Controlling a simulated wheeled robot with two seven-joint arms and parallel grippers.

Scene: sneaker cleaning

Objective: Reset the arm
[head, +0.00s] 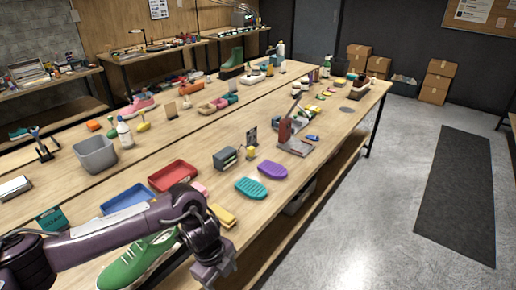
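My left arm comes in from the lower left across the near end of the long wooden table. My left gripper (213,272) points down at the table's front edge, close to the bottom of the head view. Its fingertips are too small and dark to tell whether they are open or shut, and I see nothing clearly held. A green sneaker (130,265) with a white sole lies on the table, left of the gripper and partly hidden below my forearm. My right gripper is not in view.
A yellow brush (222,214), a red tray (172,176) and a blue tray (126,199) lie close to my arm. Teal (251,188) and purple (272,170) brushes are beyond. A grey bin (95,155) stands farther left. The floor right of the table is clear around a dark mat (455,195).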

